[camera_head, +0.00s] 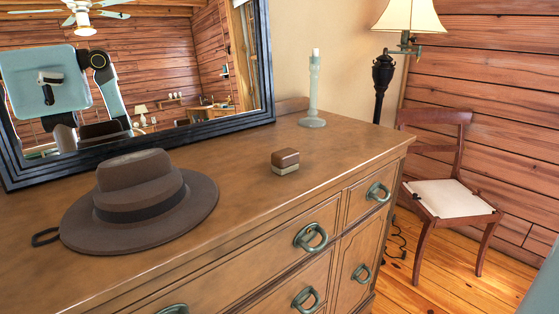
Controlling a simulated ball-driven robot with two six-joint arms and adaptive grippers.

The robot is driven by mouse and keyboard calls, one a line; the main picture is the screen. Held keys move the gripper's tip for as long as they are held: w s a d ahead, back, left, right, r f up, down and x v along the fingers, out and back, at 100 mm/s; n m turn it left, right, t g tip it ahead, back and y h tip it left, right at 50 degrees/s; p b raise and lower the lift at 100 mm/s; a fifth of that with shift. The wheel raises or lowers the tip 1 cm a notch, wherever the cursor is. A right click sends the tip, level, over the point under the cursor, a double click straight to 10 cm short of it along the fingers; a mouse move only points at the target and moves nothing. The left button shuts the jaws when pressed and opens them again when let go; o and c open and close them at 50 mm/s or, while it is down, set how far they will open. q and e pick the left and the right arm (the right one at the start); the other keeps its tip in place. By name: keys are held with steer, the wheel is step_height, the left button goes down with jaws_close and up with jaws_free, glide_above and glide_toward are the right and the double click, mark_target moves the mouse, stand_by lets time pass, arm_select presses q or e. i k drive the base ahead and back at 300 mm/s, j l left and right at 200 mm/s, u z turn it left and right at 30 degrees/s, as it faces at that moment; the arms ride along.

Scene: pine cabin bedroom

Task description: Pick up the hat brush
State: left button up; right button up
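The hat brush (285,161) is a small block with a brown wooden top and a pale bristle layer below. It lies on the wooden dresser top (240,192), right of the middle and back from the front edge. A brown felt hat (139,201) with a dark band sits to its left, apart from it. Neither of my grippers shows directly in the head view. A pale teal part cut off at the lower right corner is probably my arm.
A black-framed mirror (265,60) stands along the dresser's back. A pale green candlestick (313,95) stands behind the brush. A dark loop (45,237) lies left of the hat. Green drawer pulls (310,237) stick out in front. A chair (448,198) and lamp (383,75) stand right.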

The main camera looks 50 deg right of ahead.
mark_target(284, 162)
steer(key=z, duration=1.6)
steer(key=i+l+u, duration=0.1)
steer(key=l, duration=0.25)
steer(key=i+l+u, duration=0.1)
steer(key=l, duration=0.3)
steer(key=i+l+u, duration=0.1)
steer(key=l, duration=0.25)
steer(key=i+l+u, duration=0.1)
steer(key=l, duration=0.3)
steer(key=i+l+u, duration=0.1)
steer(key=l, duration=0.3)
steer(key=i, duration=0.05)
